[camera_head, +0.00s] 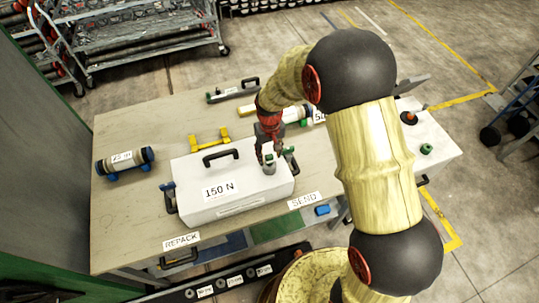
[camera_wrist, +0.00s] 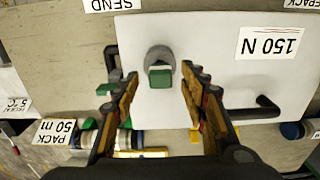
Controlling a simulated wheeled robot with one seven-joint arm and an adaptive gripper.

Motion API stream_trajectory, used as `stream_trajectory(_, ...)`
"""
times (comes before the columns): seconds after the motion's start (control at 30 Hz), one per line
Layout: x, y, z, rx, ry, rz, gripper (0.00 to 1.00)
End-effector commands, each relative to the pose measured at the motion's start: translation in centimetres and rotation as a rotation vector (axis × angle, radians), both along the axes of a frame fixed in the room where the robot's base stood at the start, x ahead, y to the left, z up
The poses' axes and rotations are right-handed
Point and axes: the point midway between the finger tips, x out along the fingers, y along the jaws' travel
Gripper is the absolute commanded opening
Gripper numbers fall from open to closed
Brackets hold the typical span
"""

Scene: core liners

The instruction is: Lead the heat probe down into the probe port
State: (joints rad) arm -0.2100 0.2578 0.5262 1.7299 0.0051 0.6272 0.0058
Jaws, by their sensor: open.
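A grey round piece with a green top, which looks like the heat probe (camera_head: 269,167), stands on the lid of the white box (camera_head: 222,200) marked 150 N, near the lid's right end. In the wrist view the grey piece (camera_wrist: 161,54) shows with its green block toward me. My gripper (camera_wrist: 159,80) is open, with one finger on each side of it and visible gaps between. In the head view my gripper (camera_head: 268,152) is just above and behind it. The probe port is not clearly visible; I cannot tell whether the probe sits in an opening.
A black handle (camera_head: 221,154) rises from the box lid. A capped roll (camera_head: 125,160) lies at the table's left, and a yellow cradle (camera_head: 210,138) stands behind the box. A white surface at right holds a green knob (camera_head: 426,149). Bare table (camera_head: 125,215) shows at left.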

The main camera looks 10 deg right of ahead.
Motion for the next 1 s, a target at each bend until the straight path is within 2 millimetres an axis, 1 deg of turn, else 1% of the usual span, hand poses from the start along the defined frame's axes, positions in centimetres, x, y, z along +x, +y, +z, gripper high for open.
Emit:
stream_trajectory(0.17,0.1,0.0,3.2,0.001,-0.005,0.000,0.43)
stream_trajectory(0.3,0.1,0.0,6.1,0.001,-0.004,0.000,0.43)
stream_trajectory(0.5,0.1,0.0,9.5,0.001,-0.004,0.000,0.43)
stream_trajectory(0.6,0.1,0.0,10.5,0.000,-0.002,0.000,0.43)
stream_trajectory(0.7,0.0,0.0,11.1,0.000,-0.001,0.000,0.43)
stream_trajectory(1.0,0.0,0.0,11.3,0.000,0.000,0.000,0.43)
